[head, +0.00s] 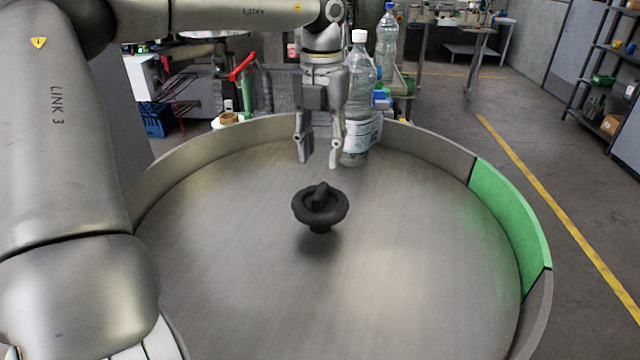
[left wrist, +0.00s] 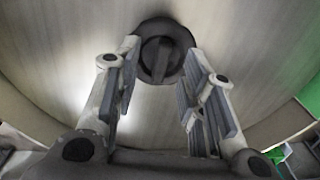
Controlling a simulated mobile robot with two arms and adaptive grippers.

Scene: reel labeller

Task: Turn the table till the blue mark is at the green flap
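The round grey metal table (head: 400,270) has a raised rim and a dark knob (head: 320,207) at its middle. The green flap (head: 510,212) is a section of the rim at the right. I cannot make out a blue mark in either view. My left gripper (head: 318,163) points down with its fingers apart and empty, above the table and on the far side of the knob. In the left wrist view the knob (left wrist: 160,48) shows beyond and between the open fingertips, apart from them. My right gripper is not in view.
A clear bottle with a white cap (head: 359,90) is at the table's far side, close to the left gripper. A blue-capped bottle (head: 388,40) is behind it. Shelves (head: 608,80) stand at the far right. The table surface around the knob is clear.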

